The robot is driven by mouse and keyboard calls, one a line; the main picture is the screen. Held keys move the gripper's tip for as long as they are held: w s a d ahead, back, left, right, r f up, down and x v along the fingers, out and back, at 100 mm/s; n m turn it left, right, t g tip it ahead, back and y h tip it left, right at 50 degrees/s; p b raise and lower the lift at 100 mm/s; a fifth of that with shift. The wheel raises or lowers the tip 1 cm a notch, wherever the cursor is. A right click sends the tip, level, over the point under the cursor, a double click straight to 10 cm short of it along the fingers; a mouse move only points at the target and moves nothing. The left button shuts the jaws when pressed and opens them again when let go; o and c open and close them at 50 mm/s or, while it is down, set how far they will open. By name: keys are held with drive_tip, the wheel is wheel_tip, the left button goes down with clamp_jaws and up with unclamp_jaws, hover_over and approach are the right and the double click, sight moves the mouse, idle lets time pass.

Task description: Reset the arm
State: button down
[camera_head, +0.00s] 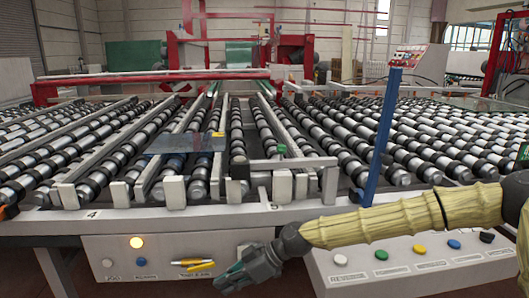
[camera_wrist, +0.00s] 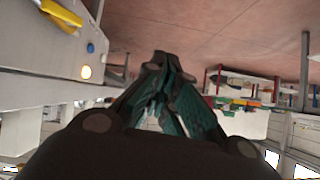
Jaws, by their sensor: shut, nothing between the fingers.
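My arm reaches in from the right in the head view, its links covered by a yellow sleeve. My gripper (camera_head: 232,278) is at the lower middle, in front of the machine's front panel (camera_head: 120,248). It is shut and empty. In the wrist view my gripper (camera_wrist: 160,65) shows with its fingertips together, and the floor lies beyond it.
The roller conveyor (camera_head: 110,150) spreads behind the panel, with a dark glass sheet (camera_head: 186,143) on it. A blue post (camera_head: 382,130) stands at the conveyor's front edge. A button box (camera_head: 410,262) lies below my forearm, with several coloured buttons. Open floor (camera_wrist: 210,30) shows in the wrist view.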

drive_tip(key=s+d+f+m+h+p, duration=0.25)
drive_tip(key=s+f+m, duration=0.25)
drive_tip(key=s+f, duration=0.55)
drive_tip(key=s+d+f+m+h+p, duration=0.1)
drive_tip(key=s+d+f+m+p, duration=0.3)
drive_tip(key=s+f, duration=0.65)
drive_tip(key=s+d+f+m+h+p, duration=0.1)
drive_tip(key=s+d+m+h, duration=0.2)
drive_tip(key=d, duration=1)
drive_tip(key=s+d+f+m+t+h+p, duration=0.1)
drive_tip(key=s+d+m+h, duration=0.3)
drive_tip(key=s+d, duration=0.5)
drive_tip(key=d+f+m, duration=0.1)
drive_tip(key=d+m, duration=0.1)
drive_tip(key=d, duration=0.2)
drive_tip(key=shift+s+d+f+m+t+p, duration=0.2)
drive_tip(key=shift+s+f+m+t+p, duration=0.1)
drive_tip(key=shift+s+m+p, duration=0.1)
